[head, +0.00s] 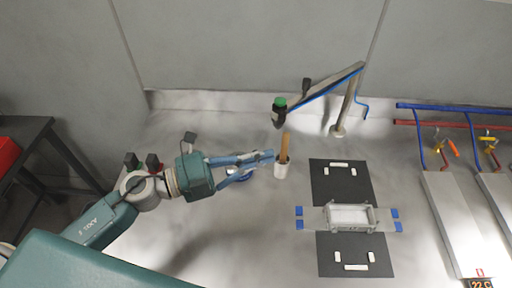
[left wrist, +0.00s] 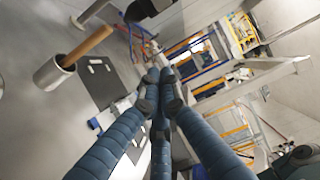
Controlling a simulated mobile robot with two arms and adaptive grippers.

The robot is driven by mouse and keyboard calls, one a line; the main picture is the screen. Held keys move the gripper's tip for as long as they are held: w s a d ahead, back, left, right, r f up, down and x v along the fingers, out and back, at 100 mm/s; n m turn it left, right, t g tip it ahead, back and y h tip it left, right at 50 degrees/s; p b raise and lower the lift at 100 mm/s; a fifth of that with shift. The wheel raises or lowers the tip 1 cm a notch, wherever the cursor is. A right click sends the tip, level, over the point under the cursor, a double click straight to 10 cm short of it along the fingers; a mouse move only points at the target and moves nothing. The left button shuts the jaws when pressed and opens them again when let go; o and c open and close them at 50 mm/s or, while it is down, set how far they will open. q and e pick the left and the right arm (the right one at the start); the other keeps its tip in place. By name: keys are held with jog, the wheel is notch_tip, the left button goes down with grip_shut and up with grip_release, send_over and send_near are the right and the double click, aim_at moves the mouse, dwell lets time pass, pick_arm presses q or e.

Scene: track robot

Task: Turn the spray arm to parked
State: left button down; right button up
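The spray arm (head: 332,83) is a grey bar on an upright post (head: 346,103) that stands at the back of the steel table. A blue hose runs along it, and a black nozzle with a green top (head: 279,112) hangs at its left end. My left gripper (head: 271,156) is below the nozzle in the head view and apart from it. Its blue fingers come together at the tips, which also show in the left wrist view (left wrist: 160,86), with nothing seen between them. My right gripper is in neither view.
Black mats (head: 322,190) and a white tray (head: 349,217) lie to the right. Blue and red pipes (head: 450,108) run at the far right. A dark table (head: 28,134) stands left.

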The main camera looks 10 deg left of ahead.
pick_arm(q)
jog(key=w+d+p, duration=0.2)
jog(key=w+p, duration=0.1)
jog(key=w, duration=0.3)
jog(key=shift+w, duration=0.25)
jog(key=shift+d, duration=0.15)
jog(key=shift+f, duration=0.1)
